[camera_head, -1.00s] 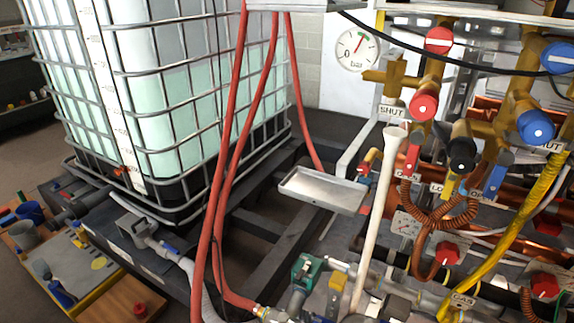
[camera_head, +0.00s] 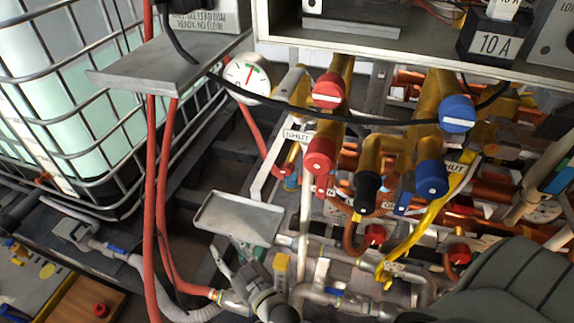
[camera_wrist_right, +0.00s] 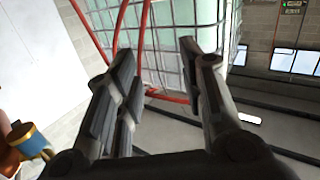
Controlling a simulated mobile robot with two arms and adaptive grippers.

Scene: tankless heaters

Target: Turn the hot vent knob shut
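Two red knobs show in the head view: an upper one (camera_head: 328,90) with a pale bar on its face and a lower one (camera_head: 320,155) below it. A SHUT label (camera_head: 297,135) is left of the lower one. I cannot tell from the lettering which is the hot vent knob. My right gripper (camera_head: 231,256) is low in the head view, left of and below the knobs, apart from them. In the right wrist view its fingers (camera_wrist_right: 160,58) are spread with nothing between them. My left gripper is not in view.
Blue knobs (camera_head: 457,114) and a black-ended valve (camera_head: 367,190) are right of the red ones. A dial gauge (camera_head: 248,78) is at their left. A black cable crosses in front. Red hoses (camera_head: 152,200), a metal tray (camera_head: 238,217) and a caged tank (camera_head: 60,120) are at left.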

